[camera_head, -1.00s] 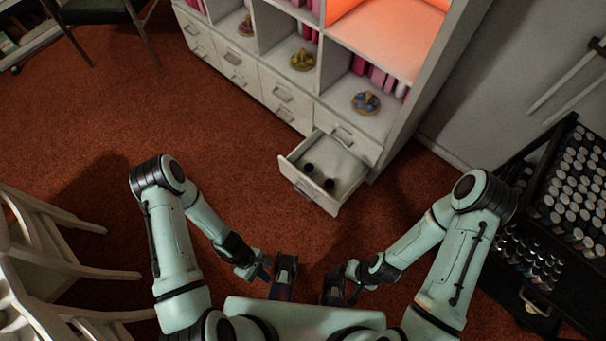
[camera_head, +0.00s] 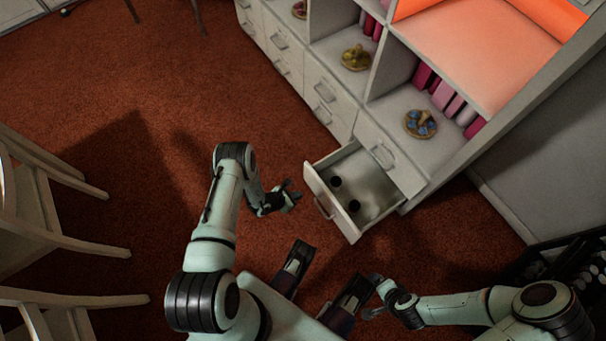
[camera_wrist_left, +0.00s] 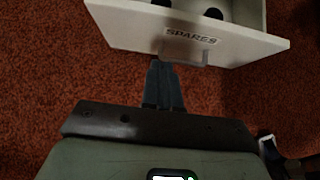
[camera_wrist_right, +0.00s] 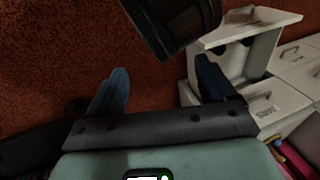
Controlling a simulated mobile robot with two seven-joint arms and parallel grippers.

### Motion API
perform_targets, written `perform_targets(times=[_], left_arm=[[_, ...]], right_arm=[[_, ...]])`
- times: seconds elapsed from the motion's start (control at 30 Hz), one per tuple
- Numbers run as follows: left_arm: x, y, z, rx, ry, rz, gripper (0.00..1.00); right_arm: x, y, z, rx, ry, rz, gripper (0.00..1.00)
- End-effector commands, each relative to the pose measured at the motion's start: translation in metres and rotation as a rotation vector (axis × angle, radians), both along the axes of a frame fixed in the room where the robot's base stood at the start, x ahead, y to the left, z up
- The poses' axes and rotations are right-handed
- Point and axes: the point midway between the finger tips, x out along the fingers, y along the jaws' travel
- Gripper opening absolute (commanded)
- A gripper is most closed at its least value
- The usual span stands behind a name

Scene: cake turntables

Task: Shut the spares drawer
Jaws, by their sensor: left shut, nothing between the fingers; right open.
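The spares drawer (camera_head: 352,214) is pulled out from the bottom of the white shelf unit, with two small dark round things inside. Its front, labelled SPARES, shows in the left wrist view (camera_wrist_left: 140,30), with a handle (camera_wrist_left: 190,52). My left gripper (camera_head: 292,196) is shut and empty, just in front of the drawer front. In the left wrist view its fingertips (camera_wrist_left: 164,64) are close to the handle; I cannot tell whether they touch. My right gripper (camera_head: 374,296) is open and empty, low and away from the drawer. The drawer also shows in the right wrist view (camera_wrist_right: 262,54).
The shelf unit (camera_head: 448,155) has a closed drawer (camera_head: 380,152) above the open one and pink items on its shelves. White chairs (camera_head: 60,235) stand at the left. A dark rack (camera_head: 570,262) is at the right. The red carpet (camera_head: 150,95) is clear in between.

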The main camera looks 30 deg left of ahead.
Motion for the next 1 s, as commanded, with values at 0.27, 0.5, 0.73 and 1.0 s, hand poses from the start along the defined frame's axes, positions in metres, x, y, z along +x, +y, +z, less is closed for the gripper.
perform_targets(times=[0.27, 0.5, 0.73, 1.0], left_arm=[[0.040, -0.018, -0.048, -0.001, 0.001, -0.004, 0.00], [0.073, -0.031, -0.055, -0.001, -0.001, -0.004, 0.00], [0.085, -0.036, -0.053, -0.001, 0.001, -0.003, 0.00], [0.086, -0.036, -0.053, -0.001, 0.001, -0.003, 0.00]], right_arm=[[0.034, -0.020, -0.033, -0.047, -0.084, -0.039, 0.84], [0.016, -0.026, -0.055, -0.052, -0.021, -0.046, 0.84], [0.006, -0.026, -0.062, -0.050, 0.014, -0.046, 0.84], [0.005, -0.027, -0.062, -0.050, 0.015, -0.047, 0.84]])
